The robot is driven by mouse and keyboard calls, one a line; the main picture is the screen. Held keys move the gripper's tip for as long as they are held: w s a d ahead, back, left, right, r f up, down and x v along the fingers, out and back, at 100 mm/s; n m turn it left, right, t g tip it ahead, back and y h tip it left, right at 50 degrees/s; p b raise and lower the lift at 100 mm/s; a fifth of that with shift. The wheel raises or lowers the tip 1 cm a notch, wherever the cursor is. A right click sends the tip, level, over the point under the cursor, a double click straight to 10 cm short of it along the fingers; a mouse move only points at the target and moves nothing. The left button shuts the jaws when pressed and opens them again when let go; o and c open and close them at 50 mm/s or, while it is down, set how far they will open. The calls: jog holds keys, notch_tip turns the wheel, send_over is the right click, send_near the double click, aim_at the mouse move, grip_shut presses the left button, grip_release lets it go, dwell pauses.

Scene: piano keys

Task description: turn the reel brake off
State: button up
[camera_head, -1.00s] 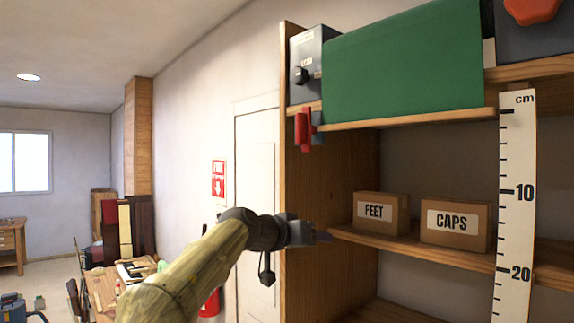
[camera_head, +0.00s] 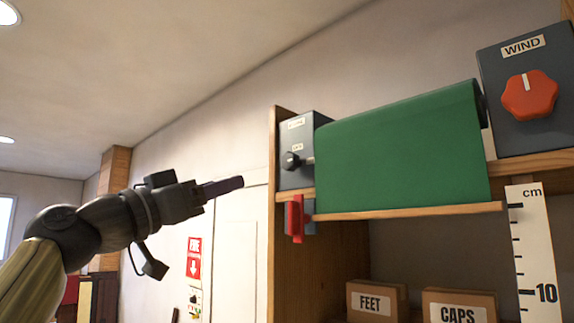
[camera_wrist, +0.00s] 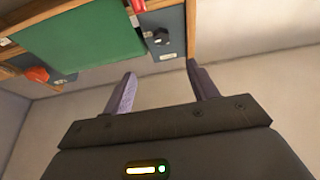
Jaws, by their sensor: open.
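A small grey box (camera_head: 298,177) with a black knob (camera_head: 291,161) stands at the left end of the upper shelf. One label on it seems to read OFF; its top label is too small to read surely. The box (camera_wrist: 166,52) and knob (camera_wrist: 160,36) also show upside down in the wrist view, beyond the finger gap. My gripper (camera_head: 238,184) is open and empty, left of the box and slightly lower than the knob in the head view, apart from both. Its spread fingers (camera_wrist: 160,73) show in the wrist view.
A green roll (camera_head: 400,150) sits right of the box. A red handle (camera_head: 295,218) hangs by the shelf edge below the knob. A WIND box with a red knob (camera_head: 529,95) is at far right. Left of the shelf is free room before the wall.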

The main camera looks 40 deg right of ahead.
jog(key=p, duration=0.9)
send_near(287, 164)
jog(key=x, duration=0.8)
jog(key=shift+d+r, duration=0.25)
jog(key=shift+r, duration=0.05)
jog(key=shift+w+d, duration=0.15)
jog(key=shift+d, duration=0.3)
jog(key=shift+a, duration=0.1)
jog(key=c, duration=1)
